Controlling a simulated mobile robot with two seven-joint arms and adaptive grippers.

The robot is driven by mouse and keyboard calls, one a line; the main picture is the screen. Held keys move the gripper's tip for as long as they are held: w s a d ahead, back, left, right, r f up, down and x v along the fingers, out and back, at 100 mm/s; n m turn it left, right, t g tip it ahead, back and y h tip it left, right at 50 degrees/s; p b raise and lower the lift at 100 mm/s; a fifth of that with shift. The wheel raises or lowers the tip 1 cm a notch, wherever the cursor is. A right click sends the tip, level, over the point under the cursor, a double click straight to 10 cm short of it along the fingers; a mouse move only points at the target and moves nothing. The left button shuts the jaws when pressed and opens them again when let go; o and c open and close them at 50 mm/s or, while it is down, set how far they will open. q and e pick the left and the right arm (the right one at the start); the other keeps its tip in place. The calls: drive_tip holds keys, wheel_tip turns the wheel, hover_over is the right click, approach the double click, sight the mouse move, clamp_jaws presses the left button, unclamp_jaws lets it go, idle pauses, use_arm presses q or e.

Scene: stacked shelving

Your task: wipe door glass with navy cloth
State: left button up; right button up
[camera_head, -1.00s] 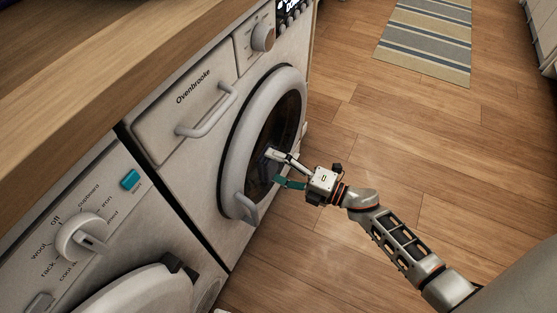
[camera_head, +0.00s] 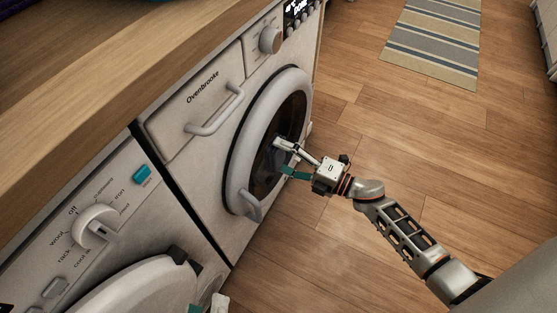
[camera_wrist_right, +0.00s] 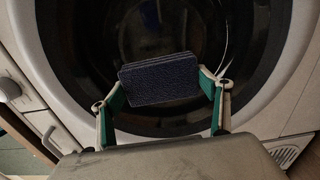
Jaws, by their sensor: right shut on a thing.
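The navy cloth (camera_wrist_right: 160,80) is a folded, textured pad held between the fingers of my right gripper (camera_wrist_right: 168,82), in the right wrist view. It is not clearly distinguishable in the head view. The dark round door glass (camera_head: 287,120) is in the washer door, and it fills the background of the right wrist view (camera_wrist_right: 185,32). My right gripper (camera_head: 282,157) is in front of the glass, its fingers reaching inside the door ring. Contact between cloth and glass cannot be told. Part of my left gripper (camera_head: 208,305) shows at the bottom edge, mostly cut off.
The washer door has a pale ring with a handle (camera_head: 249,206). A drawer handle (camera_head: 215,110) sticks out above. A second appliance with a knob (camera_head: 95,226) stands at lower left, under a wooden counter (camera_head: 90,80). Wood floor (camera_head: 370,130) is clear; a striped rug (camera_head: 435,40) lies beyond.

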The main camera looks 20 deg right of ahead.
drive_tip(key=shift+w+d, duration=0.5)
drive_tip(key=shift+d, duration=0.2)
use_arm(q)
drive_tip(key=shift+s+f+g+b, duration=0.15)
drive_tip(key=shift+s+f+b, duration=0.15)
drive_tip(key=shift+f, duration=0.3)
drive_tip(key=shift+s+f+g+b, duration=0.15)
drive_tip(key=shift+f+b, duration=0.2)
drive_tip(key=shift+f, duration=0.2)
use_arm(e)
drive_tip(key=w+d, duration=0.2)
drive_tip(key=shift+w+d, duration=0.15)
drive_tip(key=shift+d, duration=0.25)
drive_tip(key=shift+a, duration=0.1)
drive_tip(key=shift+s+a+r+p, duration=0.1)
drive_tip(key=shift+s+a+p, duration=0.2)
drive_tip(key=shift+s+a, duration=0.35)
drive_tip(key=shift+s+a+p, duration=0.2)
drive_tip(key=shift+s+a, duration=0.35)
drive_tip(key=shift+a, duration=0.25)
drive_tip(key=shift+s+a+p, duration=0.15)
drive_tip(key=shift+s+a, duration=0.35)
drive_tip(key=shift+a, duration=0.25)
drive_tip(key=shift+s+a+p, duration=0.2)
drive_tip(key=shift+s+a, duration=0.35)
drive_tip(key=shift+a, duration=0.25)
use_arm(q)
drive_tip(key=r, duration=0.1)
drive_tip(key=w+r, duration=0.1)
drive_tip(key=shift+r, duration=0.35)
